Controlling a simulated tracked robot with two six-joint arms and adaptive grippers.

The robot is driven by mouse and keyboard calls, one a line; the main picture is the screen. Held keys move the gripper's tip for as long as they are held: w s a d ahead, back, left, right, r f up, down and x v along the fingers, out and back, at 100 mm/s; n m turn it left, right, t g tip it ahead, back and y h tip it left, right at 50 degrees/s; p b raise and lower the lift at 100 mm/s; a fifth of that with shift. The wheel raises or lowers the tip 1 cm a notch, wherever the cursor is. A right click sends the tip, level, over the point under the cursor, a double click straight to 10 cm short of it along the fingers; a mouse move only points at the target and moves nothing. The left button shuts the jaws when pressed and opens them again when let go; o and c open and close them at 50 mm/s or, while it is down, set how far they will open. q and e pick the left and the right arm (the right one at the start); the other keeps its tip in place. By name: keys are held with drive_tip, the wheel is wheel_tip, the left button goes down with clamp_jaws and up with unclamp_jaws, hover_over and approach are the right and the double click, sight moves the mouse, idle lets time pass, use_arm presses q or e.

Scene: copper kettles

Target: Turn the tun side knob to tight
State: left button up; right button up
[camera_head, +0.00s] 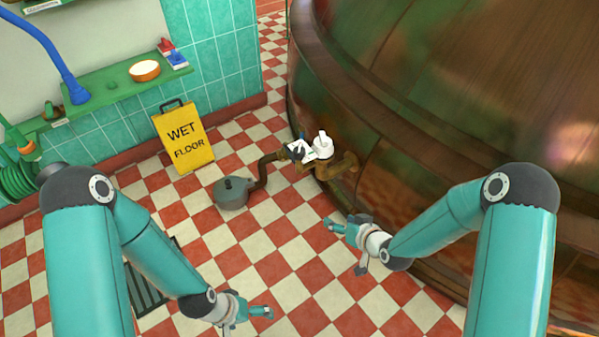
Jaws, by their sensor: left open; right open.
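The tun (410,130) is the large copper vessel filling the right side of the head view. A brass pipe (345,167) comes out low on its near side. A white knob-like fitting (322,146) sits upright on this pipe, with smaller white and dark parts just left of it; its setting is too small to read. My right gripper (341,242) is open and empty, below and slightly right of the fitting, apart from it. My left gripper (254,317) is open and empty, low over the tiled floor, well away from the fitting.
A grey metal pot-like part (232,192) stands on the floor at the pipe's left end. A yellow wet floor sign (184,138) stands by the wall. A green shelf (110,90) and a coiled green hose (17,180) are at left. A dark floor grate (148,290) lies beneath my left arm. The middle floor is clear.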

drive_tip(key=w+f+n+t+y+b, duration=0.2)
drive_tip(key=w+t+b, duration=0.1)
drive_tip(key=w+b, duration=0.35)
drive_tip(key=n+t+y+b, duration=0.3)
drive_tip(key=b, duration=0.3)
approach(303, 157)
use_arm(q)
wheel_tip(303, 157, down, 19)
drive_tip(key=b, duration=0.3)
drive_tip(key=shift+r, duration=0.15)
use_arm(e)
drive_tip(key=x, duration=1.2)
drive_tip(key=shift+w+a, duration=0.15)
drive_tip(key=shift+w, duration=0.1)
